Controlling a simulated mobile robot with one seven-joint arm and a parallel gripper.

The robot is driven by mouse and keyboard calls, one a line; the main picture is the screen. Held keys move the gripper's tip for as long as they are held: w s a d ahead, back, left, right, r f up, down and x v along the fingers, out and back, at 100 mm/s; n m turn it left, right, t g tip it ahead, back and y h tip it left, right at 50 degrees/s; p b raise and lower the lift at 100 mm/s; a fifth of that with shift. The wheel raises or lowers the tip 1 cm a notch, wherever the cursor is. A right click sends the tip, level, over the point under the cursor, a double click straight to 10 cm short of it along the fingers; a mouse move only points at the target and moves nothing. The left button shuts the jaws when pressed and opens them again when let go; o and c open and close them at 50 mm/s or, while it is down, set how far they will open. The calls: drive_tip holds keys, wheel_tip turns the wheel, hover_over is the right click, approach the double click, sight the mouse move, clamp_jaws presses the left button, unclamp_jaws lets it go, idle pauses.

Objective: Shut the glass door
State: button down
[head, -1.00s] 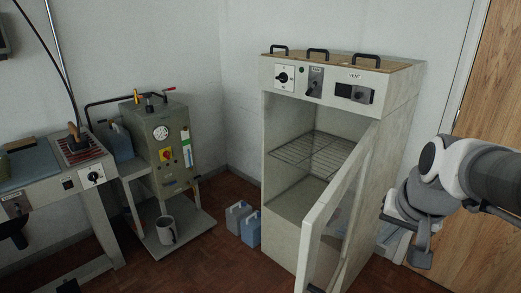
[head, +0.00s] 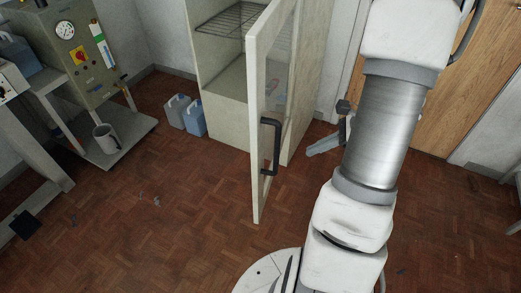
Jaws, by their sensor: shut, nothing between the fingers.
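The glass door (head: 260,190) of the cabinet stands wide open, swung out toward me. It has a pale frame, a clear pane and a black bar handle (head: 265,148) on its right-hand face. The cabinet (head: 222,110) behind it shows an open front with a wire shelf (head: 228,20) inside; its top is out of frame. My gripper (head: 314,150) is shut and empty, to the right of the door and apart from the handle. My arm hides part of it.
A grey jug (head: 177,112) and a blue jug (head: 195,120) stand on the floor left of the cabinet. A boiler unit (head: 85,60) with a mug (head: 106,138) on its lower shelf is at left. The parquet floor (head: 170,240) before the door is mostly clear.

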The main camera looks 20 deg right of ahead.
sight(277, 159)
drive_tip(key=shift+m+t, duration=0.3)
drive_tip(key=shift+m, duration=0.1)
drive_tip(key=b+x, duration=0.1)
drive_tip(key=x, duration=0.3)
drive_tip(key=b+x, duration=0.1)
drive_tip(key=x, duration=0.3)
drive_tip(key=r+b+x, duration=0.1)
drive_tip(key=x, duration=0.3)
drive_tip(key=shift+w+a+f+b, duration=0.25)
drive_tip(key=shift+w+a+b, duration=0.15)
drive_tip(key=shift+w+a, duration=0.45)
drive_tip(key=shift+a, duration=0.1)
drive_tip(key=shift+w+a, duration=0.1)
